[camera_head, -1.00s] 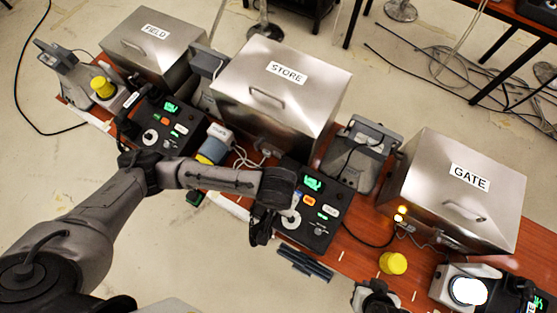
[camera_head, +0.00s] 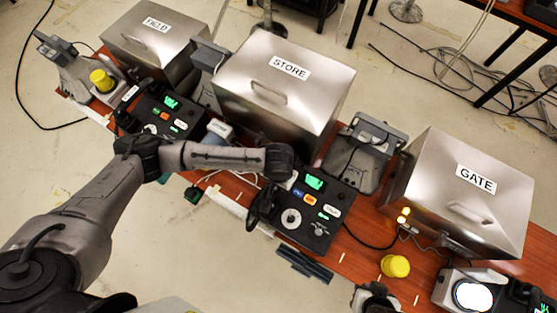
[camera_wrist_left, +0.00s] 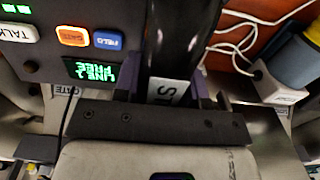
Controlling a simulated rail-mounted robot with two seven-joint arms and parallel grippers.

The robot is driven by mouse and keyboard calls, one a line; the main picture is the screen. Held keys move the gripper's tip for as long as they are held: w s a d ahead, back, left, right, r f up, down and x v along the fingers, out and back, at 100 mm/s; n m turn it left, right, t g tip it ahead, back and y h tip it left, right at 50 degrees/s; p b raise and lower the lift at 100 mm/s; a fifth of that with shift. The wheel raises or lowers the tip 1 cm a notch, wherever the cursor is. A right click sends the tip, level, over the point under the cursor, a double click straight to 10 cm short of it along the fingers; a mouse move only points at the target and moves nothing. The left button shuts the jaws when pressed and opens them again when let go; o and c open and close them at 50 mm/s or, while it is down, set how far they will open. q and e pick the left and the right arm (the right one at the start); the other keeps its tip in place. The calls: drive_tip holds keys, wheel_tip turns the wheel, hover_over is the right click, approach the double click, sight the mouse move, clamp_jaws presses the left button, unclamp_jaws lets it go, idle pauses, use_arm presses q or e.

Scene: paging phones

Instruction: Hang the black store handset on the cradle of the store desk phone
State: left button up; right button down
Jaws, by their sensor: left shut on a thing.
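The phone's panel (camera_wrist_left: 70,50) also shows upside down in the wrist view. The handset is hard to separate from the dark gripper in the head view. I cannot make out the cradle clearly. My right gripper (camera_head: 375,299) is at the bottom edge, partly cut off.
Steel boxes marked FIELD (camera_head: 155,45), STORE (camera_head: 285,85) and GATE (camera_head: 465,190) stand along the reddish table. Another black phone (camera_head: 165,120) is at left. A yellow cylinder (camera_head: 395,266) stands at right. A dark bar (camera_head: 305,265) is at the front edge. White cables lie near the handset.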

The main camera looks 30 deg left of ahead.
use_arm(q)
drive_tip(key=shift+f, duration=0.35)
drive_tip(key=o, duration=1.1)
drive_tip(key=shift+f, duration=0.1)
drive_tip(key=shift+c, duration=0.2)
wheel_tip(320, 180, up, 12)
drive_tip(key=shift+r+p, duration=0.1)
drive_tip(key=shift+p, duration=1.1)
